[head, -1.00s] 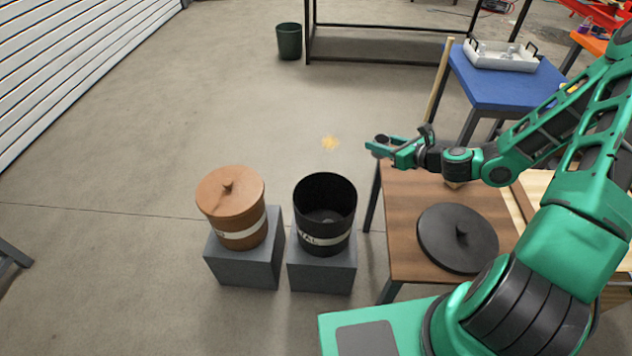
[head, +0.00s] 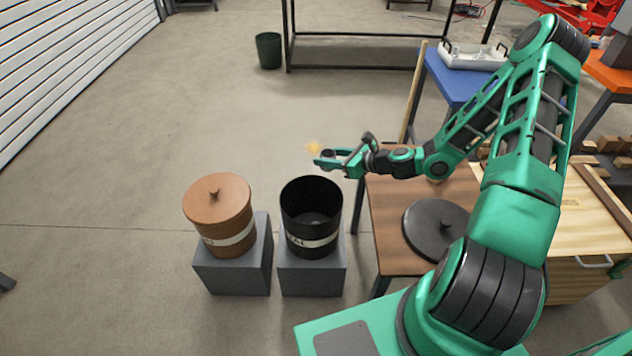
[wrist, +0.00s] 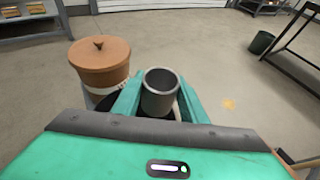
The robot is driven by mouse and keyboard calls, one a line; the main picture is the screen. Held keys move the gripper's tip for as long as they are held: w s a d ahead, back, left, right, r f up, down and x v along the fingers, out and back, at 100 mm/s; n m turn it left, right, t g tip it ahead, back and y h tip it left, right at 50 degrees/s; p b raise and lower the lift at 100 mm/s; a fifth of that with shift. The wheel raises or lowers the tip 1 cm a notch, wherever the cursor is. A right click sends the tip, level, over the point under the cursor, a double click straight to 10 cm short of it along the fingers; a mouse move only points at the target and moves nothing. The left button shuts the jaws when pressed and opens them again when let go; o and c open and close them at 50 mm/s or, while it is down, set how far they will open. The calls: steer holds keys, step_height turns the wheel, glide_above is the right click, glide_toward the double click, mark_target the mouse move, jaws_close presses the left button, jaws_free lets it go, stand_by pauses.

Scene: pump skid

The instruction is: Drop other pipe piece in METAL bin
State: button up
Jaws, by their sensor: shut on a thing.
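My gripper (head: 328,159) is shut on a short grey pipe piece (wrist: 160,92), which shows between the two green fingers in the wrist view. In the head view the gripper is above and slightly behind the black METAL bin (head: 312,243). The bin is open at the top, stands upright on a grey block and bears a white label, partly readable. I see a dark round shape inside its bottom but cannot tell what it is. In the wrist view the bin is mostly hidden behind the gripper and pipe.
A lidded terracotta bin (head: 219,215) stands on its own block left of the black bin; it also shows in the wrist view (wrist: 100,62). A brown table (head: 390,215) with a black lid (head: 437,229) is to the right. The floor to the left is clear.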

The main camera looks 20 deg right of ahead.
steer(key=a+f+n+g+y, duration=0.2)
steer(key=a+f+n+g, duration=0.1)
steer(key=f, duration=1.2)
steer(key=shift+s+a+y, duration=0.4)
steer(key=shift+a, duration=0.1)
steer(key=o, duration=1.2)
steer(key=v, duration=1)
steer(key=shift+s+d, duration=0.2)
steer(key=shift+d, duration=0.15)
steer(key=shift+r, duration=0.1)
